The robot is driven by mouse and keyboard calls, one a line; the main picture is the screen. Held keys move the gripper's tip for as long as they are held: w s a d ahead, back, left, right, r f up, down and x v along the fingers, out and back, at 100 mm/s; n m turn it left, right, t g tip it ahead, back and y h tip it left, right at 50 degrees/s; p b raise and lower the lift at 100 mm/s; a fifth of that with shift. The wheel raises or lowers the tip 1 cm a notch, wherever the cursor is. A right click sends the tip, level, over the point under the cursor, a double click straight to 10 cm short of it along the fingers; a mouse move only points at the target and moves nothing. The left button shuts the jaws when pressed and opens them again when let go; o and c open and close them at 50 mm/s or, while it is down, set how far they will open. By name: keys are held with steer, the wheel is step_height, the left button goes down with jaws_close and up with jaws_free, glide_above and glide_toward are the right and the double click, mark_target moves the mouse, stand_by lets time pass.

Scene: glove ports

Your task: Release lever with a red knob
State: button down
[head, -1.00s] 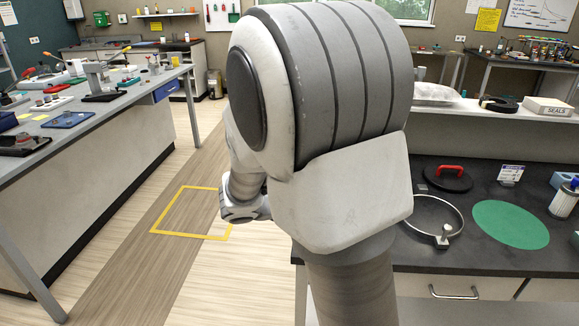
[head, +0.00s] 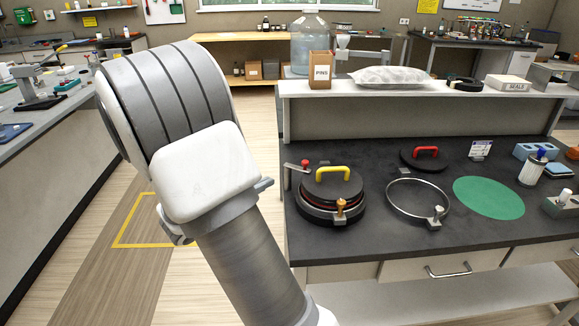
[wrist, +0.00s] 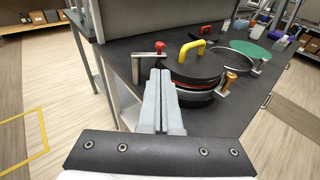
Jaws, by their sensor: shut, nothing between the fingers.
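The lever with a red knob (head: 304,164) sits at the left rim of a round black port (head: 331,213) on the dark bench. In the wrist view, the red knob (wrist: 159,46) tops a grey bent lever just beyond my fingertips. The port's black lid has a yellow handle (head: 333,173), and a red ring shows under the lid. An orange-knobbed clamp (head: 341,206) stands at its front rim. My gripper (wrist: 161,76) is shut and empty, apparently short of the lever; contact cannot be told. In the head view, its fingers are hidden.
To the right are an open metal ring (head: 391,211), a lid with a red handle (head: 424,158) and a green disc (head: 488,198). A raised shelf (head: 430,91) holding a box and a bag runs behind. Open floor lies left of the bench.

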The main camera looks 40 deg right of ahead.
mark_target(303, 164)
steer(key=shift+d, duration=0.15)
steer(key=x, duration=1.3)
steer(key=shift+w+d, duration=0.1)
steer(key=shift+d, duration=0.3)
